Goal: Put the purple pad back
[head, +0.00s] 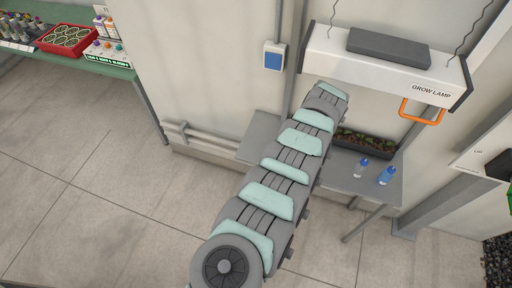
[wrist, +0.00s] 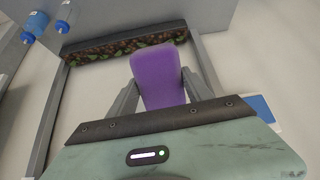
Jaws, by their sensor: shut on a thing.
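The purple pad (wrist: 158,77) shows in the wrist view, upright between the two fingers of my gripper (wrist: 158,88). My gripper is shut on it, one finger at each side. In the head view my arm reaches toward the small grey table under the grow lamp, and its end, the gripper and the pad are hidden there. I cannot tell whether the pad touches anything beyond the fingers.
A planter (head: 366,143) and two bottles (head: 386,175) stand on the table. A blue-faced box (head: 274,57) is on the wall. A green bench (head: 112,67) holds a red tray (head: 66,40).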

